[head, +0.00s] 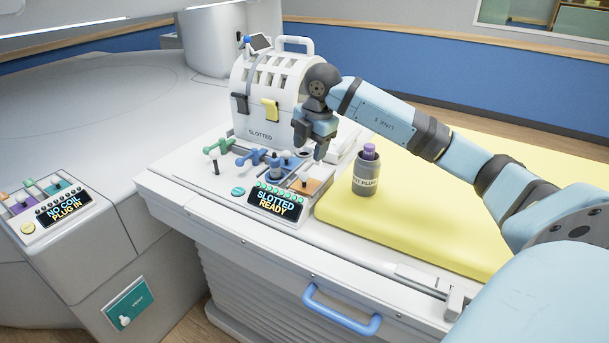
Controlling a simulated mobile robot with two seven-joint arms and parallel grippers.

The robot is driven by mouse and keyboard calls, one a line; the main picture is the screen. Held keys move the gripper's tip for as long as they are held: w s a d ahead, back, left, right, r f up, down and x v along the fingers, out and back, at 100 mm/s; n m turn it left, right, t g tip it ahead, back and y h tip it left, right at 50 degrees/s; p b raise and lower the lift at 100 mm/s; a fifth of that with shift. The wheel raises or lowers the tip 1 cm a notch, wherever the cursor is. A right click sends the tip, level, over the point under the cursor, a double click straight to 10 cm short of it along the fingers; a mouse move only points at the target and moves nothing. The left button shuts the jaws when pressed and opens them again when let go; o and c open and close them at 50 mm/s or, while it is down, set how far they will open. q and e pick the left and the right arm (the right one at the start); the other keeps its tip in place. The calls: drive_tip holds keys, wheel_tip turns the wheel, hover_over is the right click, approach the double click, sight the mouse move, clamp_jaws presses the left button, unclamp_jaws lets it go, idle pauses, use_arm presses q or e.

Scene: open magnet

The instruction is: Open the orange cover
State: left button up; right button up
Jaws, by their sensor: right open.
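The small orange cover (306,186) lies on the white console, just behind the right end of the display that reads "SLOTTED READY" (276,203). It looks flat and closed, though it is small and partly hidden by the gripper above it. My right gripper (317,155) comes in from the right and points down. It is open, with its fingertips just above and behind the cover. I see nothing between the fingers, and I cannot tell whether a fingertip touches the cover. My left gripper is not in view.
Blue (250,157) and green (216,146) handled parts stand left of the cover. A white slotted coil housing (268,100) stands behind. A "NO COIL PLUG IN" display (64,208) is far left.

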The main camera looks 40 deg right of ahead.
sight(304, 173)
drive_tip(key=f, duration=0.3)
drive_tip(key=w+f, duration=0.1)
drive_tip(key=f, duration=0.5)
drive_tip(key=shift+w+a, duration=0.1)
drive_tip(key=shift+w, duration=0.3)
